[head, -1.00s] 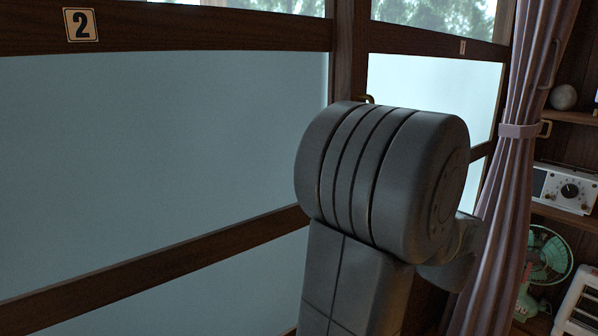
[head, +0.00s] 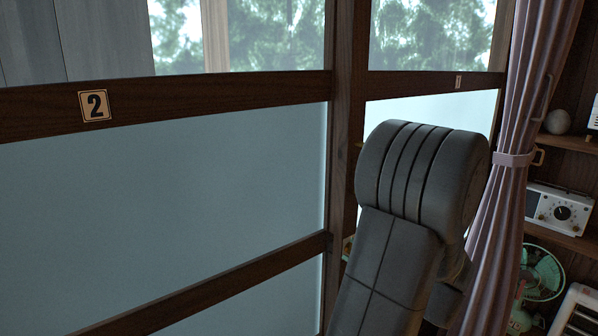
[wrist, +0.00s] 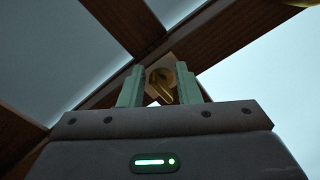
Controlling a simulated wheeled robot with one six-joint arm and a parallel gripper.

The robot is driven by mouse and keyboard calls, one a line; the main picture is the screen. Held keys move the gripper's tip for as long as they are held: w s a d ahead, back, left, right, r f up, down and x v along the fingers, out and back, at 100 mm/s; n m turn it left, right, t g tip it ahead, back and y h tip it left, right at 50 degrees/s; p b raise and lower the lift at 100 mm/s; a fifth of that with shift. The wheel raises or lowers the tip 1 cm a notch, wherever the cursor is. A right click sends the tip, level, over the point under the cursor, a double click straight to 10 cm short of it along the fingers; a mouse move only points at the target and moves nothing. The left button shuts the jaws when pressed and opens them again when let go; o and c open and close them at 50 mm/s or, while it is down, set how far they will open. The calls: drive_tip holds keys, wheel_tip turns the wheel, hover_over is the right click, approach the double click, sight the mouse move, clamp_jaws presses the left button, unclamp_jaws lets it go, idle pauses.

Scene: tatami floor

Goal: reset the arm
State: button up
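My gripper (wrist: 158,85) shows in the wrist view, its two pale green fingers standing apart with a gap between them. Nothing is held in the gap; a brass-coloured fitting (wrist: 187,84) on the dark window frame shows behind it. A green light bar glows on the gripper's body. In the head view my grey arm stands in front of the window post at the right of centre, and the gripper is hidden there.
A window wall with frosted panes (head: 190,190) and dark wooden bars fills the left and middle. A tied mauve curtain (head: 512,160) hangs close to the right of my arm. Behind it are shelves with a white radio (head: 560,210) and a green fan (head: 541,274).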

drive_tip(key=m+p, duration=0.4)
drive_tip(key=p, duration=0.1)
drive_tip(key=r+m+p, duration=0.1)
drive_tip(key=m+p, duration=0.1)
drive_tip(key=p, duration=0.1)
drive_tip(key=shift+w+d, duration=0.25)
drive_tip(key=shift+d, duration=0.05)
drive_tip(key=shift+w+d+m+p, duration=0.1)
drive_tip(key=shift+m+p, duration=0.9)
drive_tip(key=shift+w+d+m+p, duration=0.1)
drive_tip(key=shift+m+p, duration=0.85)
drive_tip(key=shift+m, duration=0.05)
drive_tip(key=shift+f, duration=0.1)
drive_tip(key=shift+s, duration=0.1)
